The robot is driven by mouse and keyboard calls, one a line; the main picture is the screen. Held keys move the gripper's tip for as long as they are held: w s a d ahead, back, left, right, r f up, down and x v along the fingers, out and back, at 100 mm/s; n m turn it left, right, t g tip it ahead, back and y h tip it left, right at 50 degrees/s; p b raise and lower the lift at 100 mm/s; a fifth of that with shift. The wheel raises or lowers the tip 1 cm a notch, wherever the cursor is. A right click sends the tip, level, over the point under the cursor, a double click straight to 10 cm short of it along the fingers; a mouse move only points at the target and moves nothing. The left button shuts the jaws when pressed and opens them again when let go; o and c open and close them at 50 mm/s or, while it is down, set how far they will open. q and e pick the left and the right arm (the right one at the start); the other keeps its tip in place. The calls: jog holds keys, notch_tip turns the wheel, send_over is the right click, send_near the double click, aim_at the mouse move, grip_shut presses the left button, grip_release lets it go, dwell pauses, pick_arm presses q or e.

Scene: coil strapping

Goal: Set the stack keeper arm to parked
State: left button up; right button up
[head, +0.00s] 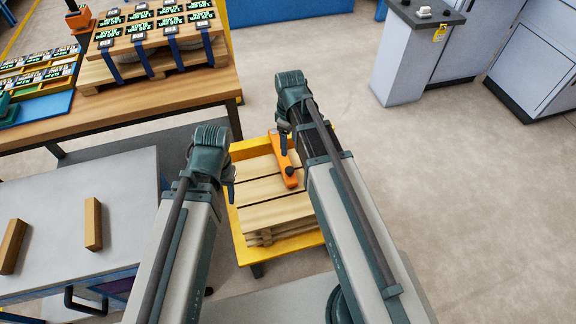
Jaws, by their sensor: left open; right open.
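The orange keeper arm (289,174) lies over the stack of wooden pallets (262,215) on a yellow stand (243,252). It runs from the stand's far side toward the near side, with a dark round spot near its near end. My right gripper (284,150) hangs over the keeper arm's middle and hides part of it. I cannot tell whether it touches the arm. My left gripper (230,192) is at the left edge of the stack, apart from the keeper arm. Both are open, with fingertips hard to make out.
A wooden table (190,92) at the upper left bears a strapped load of labelled boxes. A grey cart (60,220) with two wooden blocks stands at the left. Grey cabinets (415,60) stand at the upper right. The floor to the right is clear.

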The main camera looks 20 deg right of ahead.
aim_at(289, 169)
notch_tip(289, 169, down, 14)
jog(key=b, duration=1.3)
jog(key=shift+r, duration=0.15)
grip_shut()
dwell(0.7)
